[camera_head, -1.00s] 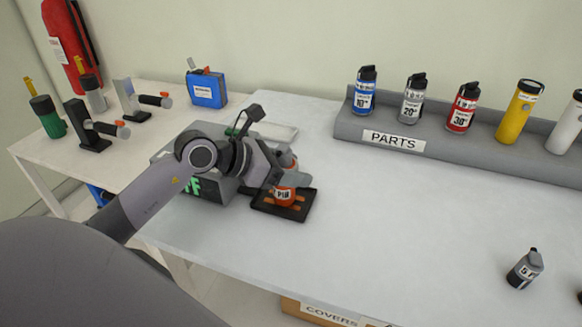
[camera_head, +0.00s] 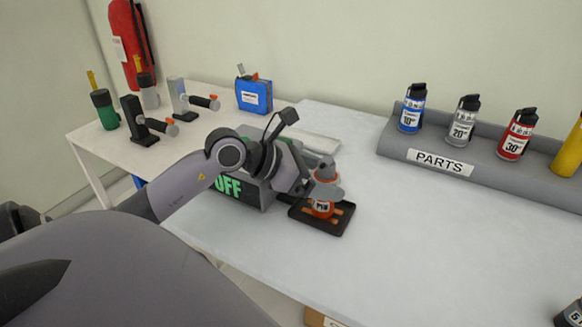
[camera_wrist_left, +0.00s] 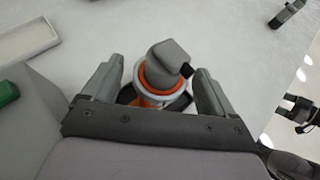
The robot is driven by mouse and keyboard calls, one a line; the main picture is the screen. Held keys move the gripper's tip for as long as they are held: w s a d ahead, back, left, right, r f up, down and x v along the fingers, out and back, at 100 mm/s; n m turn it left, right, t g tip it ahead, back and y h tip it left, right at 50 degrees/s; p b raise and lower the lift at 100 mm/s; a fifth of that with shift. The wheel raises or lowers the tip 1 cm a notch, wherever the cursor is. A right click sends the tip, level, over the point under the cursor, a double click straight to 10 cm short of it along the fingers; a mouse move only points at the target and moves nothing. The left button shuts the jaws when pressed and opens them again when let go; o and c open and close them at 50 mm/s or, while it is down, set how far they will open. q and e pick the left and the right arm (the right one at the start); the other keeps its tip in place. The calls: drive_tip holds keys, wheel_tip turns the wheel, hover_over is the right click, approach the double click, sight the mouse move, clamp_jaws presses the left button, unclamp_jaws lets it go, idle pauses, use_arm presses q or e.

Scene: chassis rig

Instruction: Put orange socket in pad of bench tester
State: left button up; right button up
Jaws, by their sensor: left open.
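The orange socket (camera_head: 323,207) has a grey top and stands upright on the black pad (camera_head: 338,225) of the bench tester (camera_head: 262,190), whose display reads OFF. The socket also shows in the left wrist view (camera_wrist_left: 163,72), between the fingers. My left gripper (camera_head: 325,188) is open around the socket, with a gap to each finger in the wrist view. The gripper hides part of the socket. My right gripper is not clearly in view.
A grey PARTS rack (camera_head: 480,175) with several coloured canisters stands at the back right. A blue can (camera_head: 254,96) and black stands (camera_head: 145,125) are at the left. The white table to the right of the pad is clear.

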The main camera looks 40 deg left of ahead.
use_arm(q)
drive_tip(key=b+v, duration=0.1)
drive_tip(key=v, duration=0.8)
drive_tip(key=shift+s, duration=0.1)
idle(0.4)
